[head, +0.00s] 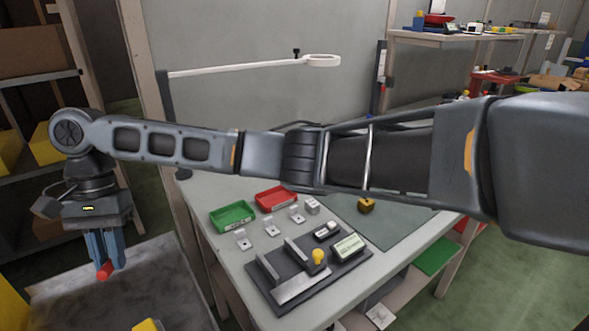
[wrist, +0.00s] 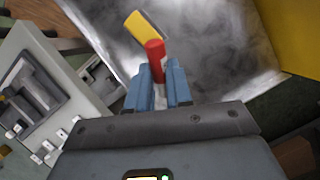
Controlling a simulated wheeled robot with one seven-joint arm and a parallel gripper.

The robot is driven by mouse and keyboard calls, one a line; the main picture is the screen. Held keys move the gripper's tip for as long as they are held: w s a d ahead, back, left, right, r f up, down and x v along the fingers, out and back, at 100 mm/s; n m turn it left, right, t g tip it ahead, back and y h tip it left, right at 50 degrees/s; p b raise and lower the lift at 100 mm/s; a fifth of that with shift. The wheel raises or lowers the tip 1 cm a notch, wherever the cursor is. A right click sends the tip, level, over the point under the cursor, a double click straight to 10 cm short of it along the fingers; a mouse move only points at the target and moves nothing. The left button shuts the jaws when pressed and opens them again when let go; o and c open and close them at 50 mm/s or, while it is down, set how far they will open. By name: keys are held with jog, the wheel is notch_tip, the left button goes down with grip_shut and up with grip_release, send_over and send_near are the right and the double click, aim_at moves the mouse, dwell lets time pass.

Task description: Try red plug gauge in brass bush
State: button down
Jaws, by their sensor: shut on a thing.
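My gripper (head: 105,260) hangs at the far left, off the table's left edge, above a grey metal surface. Its blue fingers are shut on the red plug gauge (head: 105,271), whose red end sticks out below the fingertips. In the wrist view the red plug gauge (wrist: 154,55) shows between the fingers of my gripper (wrist: 159,80). The brass bush (head: 366,205) is a small golden block on the darker mat at the table's right rear, well apart from my gripper. Its bore cannot be made out.
The table (head: 215,256) holds a green tray (head: 232,217), a red tray (head: 276,199), several small metal parts and a dark fixture plate (head: 330,276) with a yellow knob. A lamp arm (head: 240,67) reaches over the back. A yellow block (wrist: 140,26) lies on the metal surface.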

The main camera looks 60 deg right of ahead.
jog(key=s+d+r+m+t+y+p, duration=0.1)
jog(key=d+r+m+t+y, duration=0.25)
jog(key=d+m, duration=0.45)
jog(key=d+r+m+t+y, duration=0.2)
jog(key=d+r+m+t, duration=0.35)
jog(key=d, duration=0.45)
jog(key=m+t+h+p, duration=0.2)
jog(key=m+t+h, duration=0.7)
jog(key=m+h, duration=0.9)
send_over(366, 205)
jog(key=s, duration=0.2)
notch_tip(366, 205, down, 10)
jog(key=r, duration=0.1)
jog(key=shift+y, duration=0.25)
jog(key=f+b, duration=0.1)
jog(key=b, duration=0.1)
jog(key=f+b, duration=0.4)
jog(key=shift+w+d, duration=0.15)
jog(key=shift+d, duration=0.15)
jog(key=shift+p, duration=0.9)
jog(key=shift+f, duration=0.3)
